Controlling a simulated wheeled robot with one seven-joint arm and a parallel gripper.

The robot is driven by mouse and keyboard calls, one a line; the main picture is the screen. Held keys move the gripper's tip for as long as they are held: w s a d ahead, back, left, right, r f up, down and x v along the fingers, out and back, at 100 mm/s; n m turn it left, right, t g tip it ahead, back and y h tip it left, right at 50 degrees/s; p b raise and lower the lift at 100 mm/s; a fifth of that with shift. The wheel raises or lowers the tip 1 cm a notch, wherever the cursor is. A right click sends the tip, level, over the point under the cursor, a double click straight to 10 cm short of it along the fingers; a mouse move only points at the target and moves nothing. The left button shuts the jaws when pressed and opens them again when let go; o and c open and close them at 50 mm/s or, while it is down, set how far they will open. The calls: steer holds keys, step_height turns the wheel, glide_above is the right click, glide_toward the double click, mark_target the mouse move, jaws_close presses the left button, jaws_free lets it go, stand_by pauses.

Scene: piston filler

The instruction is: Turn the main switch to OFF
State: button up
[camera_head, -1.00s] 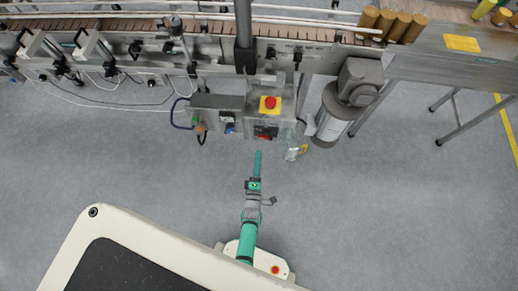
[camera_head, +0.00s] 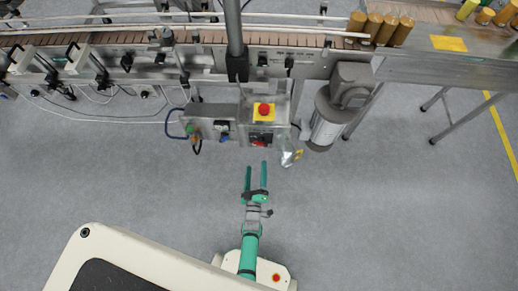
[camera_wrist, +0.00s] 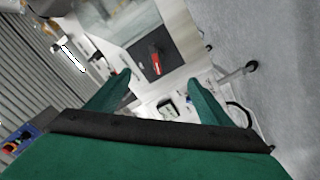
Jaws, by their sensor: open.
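The main switch (camera_head: 259,142) is a red handle on a black plate, on the front of the grey control box below the yellow emergency-stop plate. In the wrist view the switch's red handle (camera_wrist: 155,62) lies beyond the fingertips, on its black plate on a light panel. My gripper (camera_head: 256,166) has two green fingers spread apart, pointing at the box. In the head view it is below the switch and apart from it. In the wrist view my gripper (camera_wrist: 160,84) is empty between its fingers. The switch's label is too small to read.
A red emergency-stop button (camera_head: 264,109) sits above the switch. A smaller box with a display (camera_head: 221,126) and cables is to its left. A clear bag-like item (camera_head: 288,158) hangs at the right, near a grey motor (camera_head: 328,120). The floor around my gripper is clear.

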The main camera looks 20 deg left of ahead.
mark_target(261, 142)
steer(key=w+a+m, duration=0.1)
steer(key=w+m, duration=0.9)
steer(key=m, duration=0.3)
steer(key=shift+w+a, duration=0.4)
